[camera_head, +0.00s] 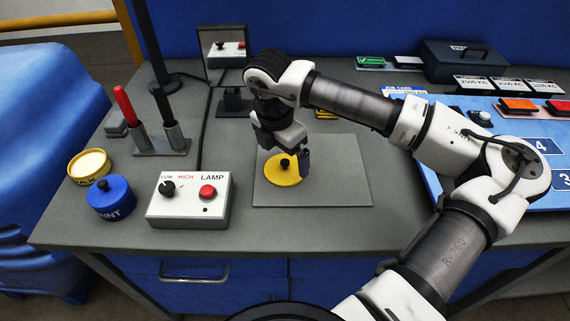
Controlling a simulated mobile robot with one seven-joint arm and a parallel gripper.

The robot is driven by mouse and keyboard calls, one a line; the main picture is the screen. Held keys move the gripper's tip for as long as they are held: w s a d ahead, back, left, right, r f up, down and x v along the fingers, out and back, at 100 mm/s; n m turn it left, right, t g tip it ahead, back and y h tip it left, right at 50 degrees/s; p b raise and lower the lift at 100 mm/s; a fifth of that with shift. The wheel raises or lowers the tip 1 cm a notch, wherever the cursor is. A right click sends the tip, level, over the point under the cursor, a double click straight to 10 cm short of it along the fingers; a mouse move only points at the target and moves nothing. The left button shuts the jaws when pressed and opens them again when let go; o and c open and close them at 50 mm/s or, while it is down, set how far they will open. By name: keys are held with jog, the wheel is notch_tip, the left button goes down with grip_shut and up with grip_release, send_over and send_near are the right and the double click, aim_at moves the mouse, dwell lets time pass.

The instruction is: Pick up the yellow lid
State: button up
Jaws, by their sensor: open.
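The yellow lid (282,175) is a flat round disc with a small black knob (284,163) on top. It lies on a grey mat (340,185) in the middle of the bench. My gripper (290,158) is open and points down right at the lid, with one finger on the right side over the lid. The fingers and the arm hide part of the lid's far side. I cannot tell whether the fingers touch the knob.
A lamp control box (190,200) with a red button stands left of the mat. A blue paint can (111,198) and an open yellow can (89,166) stand at the far left. A holder with red and black handles (160,140) is behind them. A blue board (540,160) lies at right.

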aim_at(284, 161)
jog(key=shift+w+d+f+p, duration=0.1)
jog(key=shift+w+f+p, duration=0.1)
jog(key=shift+f, duration=0.6)
jog(key=shift+w+d+f+p, duration=0.1)
jog(key=shift+f+p, duration=0.05)
jog(key=shift+f, duration=0.65)
jog(key=c, duration=0.7)
jog(key=shift+c, duration=0.3)
jog(key=shift+r, duration=0.15)
